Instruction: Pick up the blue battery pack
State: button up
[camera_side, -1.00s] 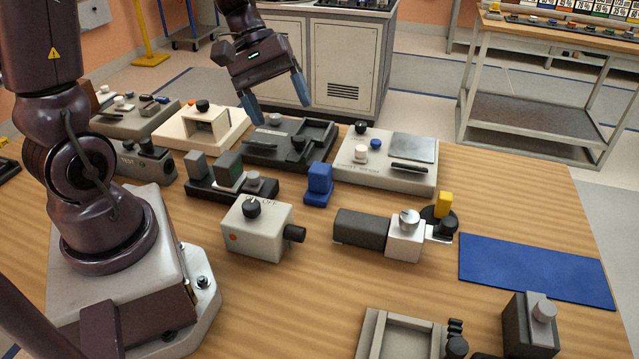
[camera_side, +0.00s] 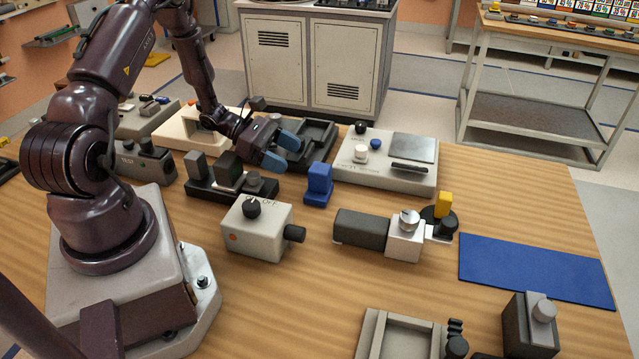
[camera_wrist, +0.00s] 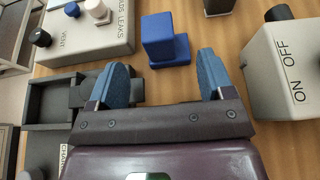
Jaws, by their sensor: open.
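The blue battery pack (camera_side: 318,184) stands upright on the wooden table, a block on a wider blue foot. It also shows in the wrist view (camera_wrist: 164,40), ahead of the fingertips and between their lines. My gripper (camera_side: 282,150) is low over the table, just left of and behind the pack in the side view, its blue fingers pointing toward it. In the wrist view my gripper (camera_wrist: 162,75) has its two blue fingers spread apart with nothing between them. The fingers do not appear to touch the pack.
A grey box with an ON/OFF knob (camera_side: 262,228) stands in front of the pack. A light panel (camera_side: 400,178) lies to its right and a dark tray (camera_side: 315,133) behind it. A black-based fixture (camera_side: 215,190) is close on the left.

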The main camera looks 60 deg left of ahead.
aim_at(320, 168)
jog(key=x, duration=0.8)
jog(key=shift+w+d+f, duration=0.1)
jog(key=shift+w, duration=0.25)
jog(key=c, duration=1.2)
